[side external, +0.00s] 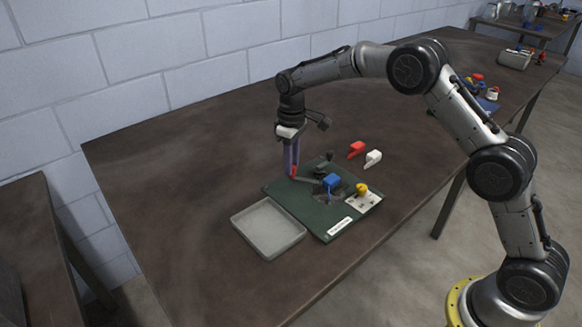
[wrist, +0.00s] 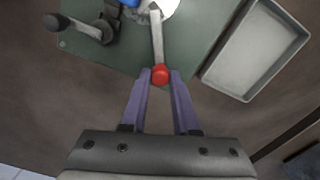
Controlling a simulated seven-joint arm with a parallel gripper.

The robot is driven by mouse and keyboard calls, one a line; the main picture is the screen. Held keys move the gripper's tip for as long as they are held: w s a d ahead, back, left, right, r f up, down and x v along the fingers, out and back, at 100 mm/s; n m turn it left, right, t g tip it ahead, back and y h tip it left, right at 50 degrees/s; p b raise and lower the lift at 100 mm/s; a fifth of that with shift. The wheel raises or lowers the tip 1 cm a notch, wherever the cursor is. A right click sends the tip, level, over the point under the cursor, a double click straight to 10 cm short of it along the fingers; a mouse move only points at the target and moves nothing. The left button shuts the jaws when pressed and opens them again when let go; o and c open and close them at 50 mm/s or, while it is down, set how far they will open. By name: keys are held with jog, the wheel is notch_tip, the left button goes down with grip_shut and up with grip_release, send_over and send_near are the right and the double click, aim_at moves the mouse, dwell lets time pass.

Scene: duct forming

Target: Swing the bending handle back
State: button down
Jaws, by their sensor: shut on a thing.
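The bending handle is a grey bar (wrist: 157,38) with a red knob (wrist: 160,74) at its end, on a green base plate (side external: 335,234). My gripper (wrist: 160,80) is shut on the red knob, with a purple finger on each side of it. A blue block (side external: 331,181) stands at the middle of the plate. The bar runs from the knob toward this block.
An empty grey tray (side external: 268,252) lies beside the plate at the front left. A yellow knob (side external: 362,188) sits on the plate's right side. A red piece (side external: 356,149) and a white piece (side external: 373,157) lie behind it on the table. The table's left part is clear.

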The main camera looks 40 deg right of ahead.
jog(key=shift+w+d+r+m, duration=0.15)
jog(key=shift+w+d+m, duration=0.2)
jog(key=shift+m, duration=0.25)
jog(key=shift+d, duration=0.15)
jog(key=c, duration=0.7)
grip_release()
jog(key=shift+o, duration=0.2)
notch_tip(320, 180, up, 14)
jog(key=shift+f, duration=0.2)
